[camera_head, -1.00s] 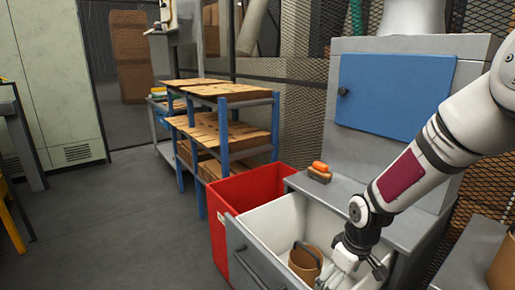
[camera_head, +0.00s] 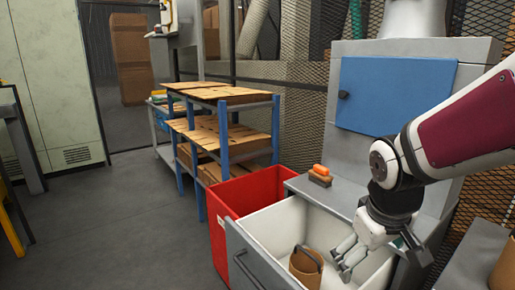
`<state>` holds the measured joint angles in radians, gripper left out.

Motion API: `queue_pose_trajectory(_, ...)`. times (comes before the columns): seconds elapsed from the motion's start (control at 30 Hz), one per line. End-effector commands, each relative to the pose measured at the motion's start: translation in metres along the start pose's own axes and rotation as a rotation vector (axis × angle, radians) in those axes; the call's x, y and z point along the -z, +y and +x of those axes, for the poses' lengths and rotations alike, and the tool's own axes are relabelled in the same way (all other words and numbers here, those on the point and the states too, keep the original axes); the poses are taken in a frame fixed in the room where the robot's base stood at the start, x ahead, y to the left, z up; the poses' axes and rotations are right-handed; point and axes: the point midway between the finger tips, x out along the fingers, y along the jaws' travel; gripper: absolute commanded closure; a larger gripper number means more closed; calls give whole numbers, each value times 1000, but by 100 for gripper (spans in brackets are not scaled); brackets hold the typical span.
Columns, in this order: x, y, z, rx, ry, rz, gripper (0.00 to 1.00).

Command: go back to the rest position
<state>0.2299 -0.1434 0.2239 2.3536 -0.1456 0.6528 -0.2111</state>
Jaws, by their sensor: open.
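My gripper (camera_head: 350,262) is at the lower right, above the open white-lined drawer (camera_head: 275,226) of the grey cabinet. Its fingers are apart and point down to the left, with nothing between them. A brown container with a dark handle (camera_head: 304,269) stands inside the drawer, just left of my fingertips. The gripper does not hold it. My arm comes in from the right edge.
A red bin (camera_head: 234,188) stands left of the drawer. An orange-topped brush (camera_head: 320,175) lies on the cabinet ledge. The blue cabinet door (camera_head: 391,95) is closed. A blue-legged rack (camera_head: 223,143) holds wooden boards.

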Motion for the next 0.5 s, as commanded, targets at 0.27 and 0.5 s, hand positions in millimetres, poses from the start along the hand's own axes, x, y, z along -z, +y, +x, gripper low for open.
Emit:
queue_pose_trajectory(0.27, -42, -16, -78, -6, 118, 179, 0)
queue_pose_trajectory(0.5, -74, -32, -112, 45, 194, 288, 0)
